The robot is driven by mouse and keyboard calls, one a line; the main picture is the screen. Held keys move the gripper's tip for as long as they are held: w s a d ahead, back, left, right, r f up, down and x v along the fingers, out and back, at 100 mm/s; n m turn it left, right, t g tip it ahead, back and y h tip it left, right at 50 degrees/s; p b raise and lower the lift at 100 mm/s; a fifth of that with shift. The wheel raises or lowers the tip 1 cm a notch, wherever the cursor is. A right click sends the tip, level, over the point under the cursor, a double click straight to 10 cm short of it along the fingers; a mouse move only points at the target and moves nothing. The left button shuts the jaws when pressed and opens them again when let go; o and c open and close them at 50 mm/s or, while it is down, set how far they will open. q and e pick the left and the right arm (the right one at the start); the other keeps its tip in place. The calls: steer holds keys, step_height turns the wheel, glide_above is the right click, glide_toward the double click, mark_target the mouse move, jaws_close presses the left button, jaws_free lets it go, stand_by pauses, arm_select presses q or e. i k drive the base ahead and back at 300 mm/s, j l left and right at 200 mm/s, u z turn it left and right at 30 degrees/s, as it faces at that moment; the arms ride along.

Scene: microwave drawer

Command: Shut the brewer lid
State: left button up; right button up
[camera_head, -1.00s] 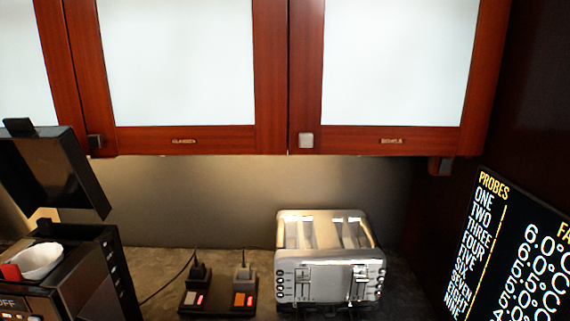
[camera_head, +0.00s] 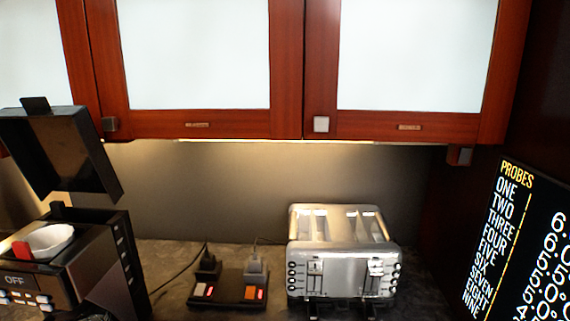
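The black coffee brewer (camera_head: 90,265) stands at the lower left. Its lid (camera_head: 62,152) is open, raised and tilted above the body, with a small tab on its top edge. A white filter basket (camera_head: 48,241) with a red handle (camera_head: 21,251) sits in the open top. The front panel reads OFF above several buttons. Neither of my grippers shows in the head view.
A silver toaster (camera_head: 342,262) stands on the counter at the right of middle. Wooden cabinets (camera_head: 290,123) hang above. A dark board (camera_head: 520,240) with lettering is at the right.

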mark_target(55, 148)
steer(key=u, duration=1.3)
